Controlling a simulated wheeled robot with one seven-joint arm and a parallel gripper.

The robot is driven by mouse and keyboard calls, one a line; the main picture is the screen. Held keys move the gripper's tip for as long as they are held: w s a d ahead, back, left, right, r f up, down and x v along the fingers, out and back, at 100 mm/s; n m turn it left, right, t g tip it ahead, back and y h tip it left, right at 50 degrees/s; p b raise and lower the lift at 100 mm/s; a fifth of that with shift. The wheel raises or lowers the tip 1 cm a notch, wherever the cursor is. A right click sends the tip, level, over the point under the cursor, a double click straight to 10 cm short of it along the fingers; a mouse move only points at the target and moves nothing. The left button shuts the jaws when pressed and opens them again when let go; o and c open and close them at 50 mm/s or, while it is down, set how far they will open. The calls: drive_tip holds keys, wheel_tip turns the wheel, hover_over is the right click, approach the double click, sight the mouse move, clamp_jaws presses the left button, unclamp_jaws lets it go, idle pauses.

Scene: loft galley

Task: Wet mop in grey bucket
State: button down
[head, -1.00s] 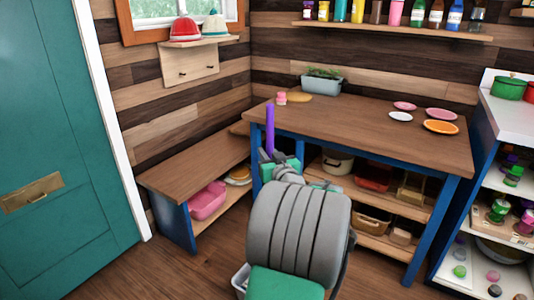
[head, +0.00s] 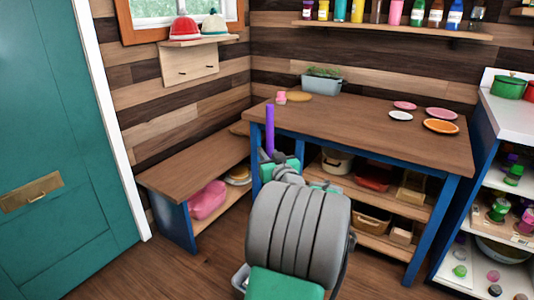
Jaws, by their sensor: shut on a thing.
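The mop shows as an upright purple handle (head: 270,130) in front of the left end of the blue-legged table. My gripper (head: 272,165) is shut on the mop handle; its fingers are partly hidden by my own arm. The lower handle and mop head are hidden behind my arm. A grey bucket (head: 239,279) shows only as a small piece of rim and wall at the lower left of my arm. I cannot tell whether the mop head is inside the bucket or above it.
The wooden table (head: 370,125) holds plates and a planter. A low bench (head: 195,165) stands at the left, with a pink tub (head: 208,200) beneath it. A white shelf unit (head: 490,200) stands at the right. Floor (head: 150,270) is clear between the teal door and bucket.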

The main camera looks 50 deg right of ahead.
sight(267, 135)
drive_tip(key=shift+f+b, duration=0.6)
drive_tip(key=shift+b, duration=0.2)
idle(1.9)
drive_tip(key=shift+r+p, duration=1.55)
drive_tip(key=shift+r, duration=2.25)
